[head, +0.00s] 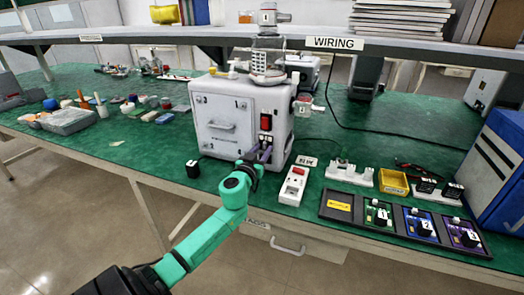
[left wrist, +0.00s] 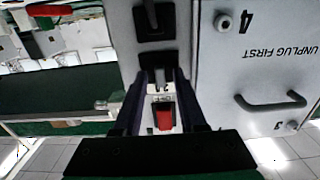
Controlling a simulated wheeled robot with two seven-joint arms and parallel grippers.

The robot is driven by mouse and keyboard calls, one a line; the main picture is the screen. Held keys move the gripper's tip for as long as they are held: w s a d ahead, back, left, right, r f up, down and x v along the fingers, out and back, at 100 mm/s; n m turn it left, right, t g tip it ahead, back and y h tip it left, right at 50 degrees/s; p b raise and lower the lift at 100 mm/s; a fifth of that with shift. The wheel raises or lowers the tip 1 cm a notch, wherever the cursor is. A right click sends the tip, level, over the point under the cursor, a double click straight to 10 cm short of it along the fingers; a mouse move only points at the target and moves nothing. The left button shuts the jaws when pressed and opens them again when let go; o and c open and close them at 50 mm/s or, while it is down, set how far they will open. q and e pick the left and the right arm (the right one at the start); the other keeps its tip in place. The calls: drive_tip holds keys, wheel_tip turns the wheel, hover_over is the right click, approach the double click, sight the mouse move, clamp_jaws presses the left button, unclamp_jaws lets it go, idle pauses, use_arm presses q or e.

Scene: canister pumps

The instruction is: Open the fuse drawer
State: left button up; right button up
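A white pump unit (head: 240,115) stands on the green bench. Its front has a red switch (head: 266,122), also in the left wrist view (left wrist: 163,116), which shows the front upside down. Beside the switch is a small black fuse drawer (left wrist: 154,60), with a black power inlet (left wrist: 153,20) beyond it. My left gripper (head: 262,150) is right at these fittings; its two dark fingers (left wrist: 160,80) stand apart, tips at either side of the fuse drawer. I cannot tell whether they touch it. My right gripper is out of view.
A panel with a handle (left wrist: 270,102) marked "UNPLUG FIRST" adjoins the fittings. A black plug (head: 192,169) lies left of the pump. A white power strip (head: 294,185), a yellow bin (head: 393,182) and a black module tray (head: 405,222) are to the right.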

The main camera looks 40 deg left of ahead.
use_arm(q)
clamp_jaws()
idle(1.2)
